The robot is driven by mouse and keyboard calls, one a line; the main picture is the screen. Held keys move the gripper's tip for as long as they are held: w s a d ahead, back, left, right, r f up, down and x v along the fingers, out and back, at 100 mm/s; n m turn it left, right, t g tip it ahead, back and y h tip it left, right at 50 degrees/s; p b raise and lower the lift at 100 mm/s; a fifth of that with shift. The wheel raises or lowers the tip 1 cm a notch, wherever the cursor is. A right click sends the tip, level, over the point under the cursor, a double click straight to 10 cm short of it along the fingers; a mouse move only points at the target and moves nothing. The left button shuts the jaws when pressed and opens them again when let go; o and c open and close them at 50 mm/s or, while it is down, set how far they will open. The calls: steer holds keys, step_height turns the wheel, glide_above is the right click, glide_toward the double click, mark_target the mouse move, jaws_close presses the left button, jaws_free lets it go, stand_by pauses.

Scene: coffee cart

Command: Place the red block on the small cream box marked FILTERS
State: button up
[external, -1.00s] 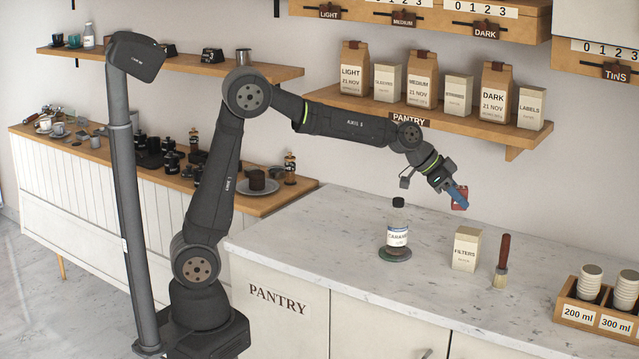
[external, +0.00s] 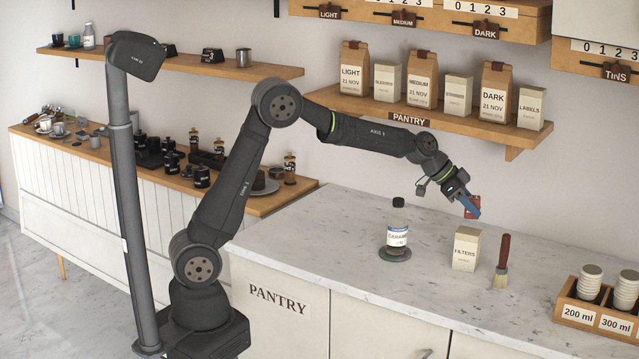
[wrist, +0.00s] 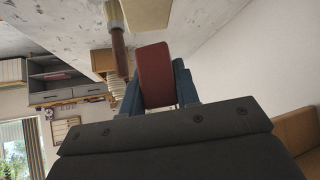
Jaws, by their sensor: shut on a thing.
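The red block (external: 474,201) is held between the blue fingers of my gripper (external: 470,207), in the air above the counter. In the wrist view the red block (wrist: 155,72) sits between the two blue fingers of my gripper (wrist: 158,88). The small cream box marked FILTERS (external: 466,250) stands upright on the counter, below and slightly left of the block in the external view. Its top looks bare. A cream surface at the top edge of the wrist view (wrist: 148,14) appears to be this box.
A brush with a wooden handle (external: 503,250) stands just right of the box. A wooden cup holder (external: 600,318) is at the right. A shelf (external: 440,119) with bags hangs behind.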

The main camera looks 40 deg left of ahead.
mark_target(469, 217)
steer(key=shift+f, duration=2)
steer(key=shift+f, duration=0.1)
steer(key=o, duration=1)
steer(key=shift+c, duration=0.2)
steer(key=shift+a+r, duration=0.2)
steer(key=shift+r, duration=0.15)
steer(key=v, duration=1.1)
steer(key=shift+s+a+r, duration=0.15)
